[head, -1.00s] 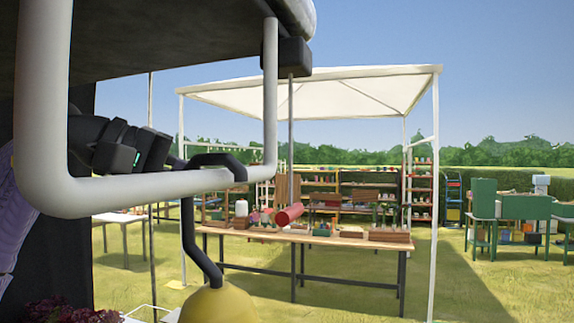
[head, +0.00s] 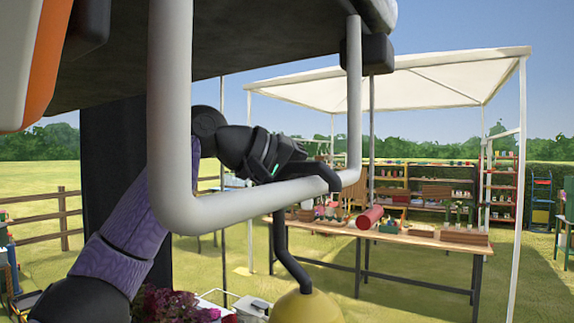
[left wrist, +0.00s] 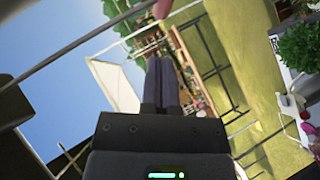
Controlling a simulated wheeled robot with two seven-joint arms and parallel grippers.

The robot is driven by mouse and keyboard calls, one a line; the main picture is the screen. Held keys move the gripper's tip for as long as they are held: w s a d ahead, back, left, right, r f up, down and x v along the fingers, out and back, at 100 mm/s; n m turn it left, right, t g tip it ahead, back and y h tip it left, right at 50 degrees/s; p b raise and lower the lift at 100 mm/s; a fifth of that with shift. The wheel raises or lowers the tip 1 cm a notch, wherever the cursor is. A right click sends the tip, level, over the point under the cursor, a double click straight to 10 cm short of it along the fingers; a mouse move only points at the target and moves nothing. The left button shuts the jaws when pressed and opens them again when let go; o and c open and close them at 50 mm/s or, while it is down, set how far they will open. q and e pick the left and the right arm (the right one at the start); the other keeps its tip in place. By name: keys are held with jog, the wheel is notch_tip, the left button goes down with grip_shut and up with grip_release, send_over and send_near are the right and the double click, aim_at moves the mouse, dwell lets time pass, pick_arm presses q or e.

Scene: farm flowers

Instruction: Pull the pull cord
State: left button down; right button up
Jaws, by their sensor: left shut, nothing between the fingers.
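The pull cord is a thin grey line (head: 372,130) that hangs from a dark box (head: 378,55) under the overhead panel. A red cylindrical handle (head: 369,217) is at its lower end. What looks like this handle (left wrist: 161,9) shows at the top edge of the left wrist view, beyond my fingertips. My left gripper (left wrist: 161,62) is shut and empty, apart from the handle. In the head view my left gripper (head: 288,158) is left of the cord, its fingers partly hidden behind a grey bar. My right gripper is out of view.
The grey U-shaped bar (head: 250,198) crosses the near view. Flowers (head: 170,303) are at the bottom. A wooden table (head: 440,240) stands behind under a white canopy (head: 400,85).

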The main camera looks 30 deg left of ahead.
pick_arm(q)
jog(key=shift+w+d+f, duration=0.1)
jog(key=shift+d+f, duration=0.55)
jog(key=shift+d, duration=0.3)
jog(key=shift+w+d+f, duration=0.1)
jog(key=shift+d+f, duration=0.5)
jog(key=shift+d, duration=0.3)
notch_tip(320, 180, down, 2)
jog(key=shift+s+a+b, duration=0.1)
jog(key=shift+b, duration=0.7)
jog(key=b+v, duration=0.1)
jog(key=v, duration=0.6)
jog(key=shift+s, duration=0.15)
jog(key=shift+a+r, duration=0.1)
jog(key=shift+a, duration=0.05)
